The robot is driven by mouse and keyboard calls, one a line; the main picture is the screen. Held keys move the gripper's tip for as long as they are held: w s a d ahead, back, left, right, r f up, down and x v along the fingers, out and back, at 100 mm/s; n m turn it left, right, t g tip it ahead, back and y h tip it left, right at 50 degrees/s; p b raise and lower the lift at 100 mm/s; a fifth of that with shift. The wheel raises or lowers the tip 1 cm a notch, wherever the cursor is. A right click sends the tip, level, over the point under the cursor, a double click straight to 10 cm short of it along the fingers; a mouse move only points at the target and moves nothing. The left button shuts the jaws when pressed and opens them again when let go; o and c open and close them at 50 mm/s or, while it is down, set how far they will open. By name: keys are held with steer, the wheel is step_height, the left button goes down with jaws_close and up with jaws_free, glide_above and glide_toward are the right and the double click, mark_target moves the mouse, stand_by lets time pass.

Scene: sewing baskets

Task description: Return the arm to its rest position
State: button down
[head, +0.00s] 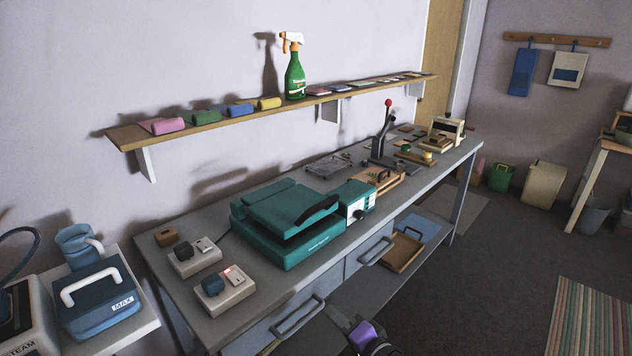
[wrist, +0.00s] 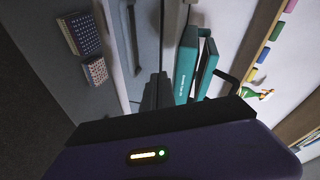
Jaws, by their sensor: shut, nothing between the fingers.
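My gripper (wrist: 157,88) shows in the wrist view as dark fingers, shut and empty, pointing toward the workbench (head: 205,330). In the head view part of my arm, with a purple section, shows at the bottom edge, in front of the bench's drawers. The teal heat press (head: 290,215) stands on the bench, beyond my gripper; it also shows in the wrist view (wrist: 186,65). I see no contact between my gripper and the bench or press.
Drawer handles (head: 298,317) stick out from the bench front near my arm. Two small switch boxes (head: 222,293) sit on the bench. A wall shelf (head: 222,119) holds rolls and a green spray bottle (head: 295,78). Open floor (head: 450,270) lies to the right, with a striped rug (head: 590,315).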

steer(key=s+d+r+n+t+h, duration=0.25)
steer(key=s+d, duration=0.25)
steer(key=s, duration=0.4)
steer(key=s+d+r+n+t+h+p, duration=0.1)
steer(key=s+d+h, duration=0.25)
steer(key=s, duration=0.65)
steer(key=s+d+r+n+t+h, duration=0.1)
steer(key=s+d+r+h, duration=0.1)
steer(key=s+d, duration=0.55)
steer(key=s+r+n+g, duration=0.1)
steer(key=s+r, duration=0.1)
steer(key=s, duration=0.8)
steer(key=s+r+n+g+p, duration=0.1)
steer(key=s+r+n, duration=0.1)
steer(key=s, duration=0.9)
steer(key=shift+a+r, duration=0.15)
steer(key=shift+r, duration=0.2)
steer(key=shift+n+g, duration=0.25)
